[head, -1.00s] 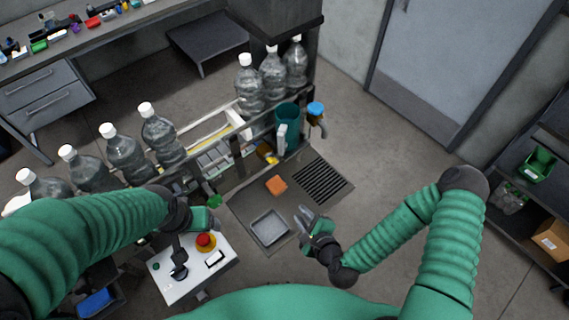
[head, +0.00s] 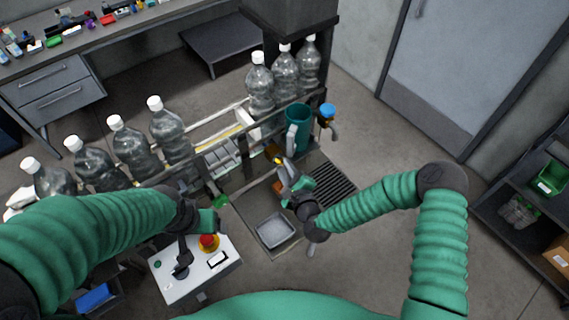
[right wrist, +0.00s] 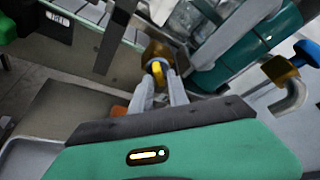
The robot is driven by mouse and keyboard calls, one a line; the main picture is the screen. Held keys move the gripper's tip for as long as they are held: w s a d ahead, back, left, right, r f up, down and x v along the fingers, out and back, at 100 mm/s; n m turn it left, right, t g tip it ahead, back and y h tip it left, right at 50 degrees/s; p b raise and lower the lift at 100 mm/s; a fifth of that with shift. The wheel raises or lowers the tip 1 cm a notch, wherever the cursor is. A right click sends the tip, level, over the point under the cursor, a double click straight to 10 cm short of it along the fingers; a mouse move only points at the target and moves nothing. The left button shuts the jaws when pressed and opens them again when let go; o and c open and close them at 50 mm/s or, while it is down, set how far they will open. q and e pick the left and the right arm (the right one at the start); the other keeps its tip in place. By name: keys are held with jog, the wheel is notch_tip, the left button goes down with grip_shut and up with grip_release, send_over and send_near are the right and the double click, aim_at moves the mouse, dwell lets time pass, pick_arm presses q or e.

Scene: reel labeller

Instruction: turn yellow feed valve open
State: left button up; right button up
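The yellow feed valve handle (right wrist: 158,72) sits on a brass body (right wrist: 154,50) in the right wrist view. In the head view only a small yellow part (head: 278,161) shows, just beyond my right gripper (head: 284,177). In the right wrist view my right gripper (right wrist: 160,80) is open, its two fingertips close to the handle, one on each side. I cannot tell whether they touch it. My left gripper (head: 207,222) is above the white control box, near a green knob (head: 220,201); its fingers are not clear.
A teal cylinder (head: 297,128) and a blue-topped tap (head: 327,115) stand beyond the valve. A grey tray (head: 275,231) and a dark grate (head: 333,187) lie nearby. The control box (head: 190,275) carries a red button (head: 209,242). Several bottles (head: 168,128) line the conveyor.

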jog(key=shift+w+a, duration=0.2)
jog(key=shift+w, duration=0.2)
jog(key=shift+w+a+f, duration=0.15)
jog(key=shift+a+f, duration=0.05)
jog(key=shift+a, duration=0.15)
jog(key=c, duration=0.4)
pick_arm(q)
jog(key=shift+a+r, duration=0.1)
jog(key=shift+a, duration=0.2)
pick_arm(e)
jog(key=shift+d, duration=0.1)
grip_shut()
jog(key=shift+f, duration=0.1)
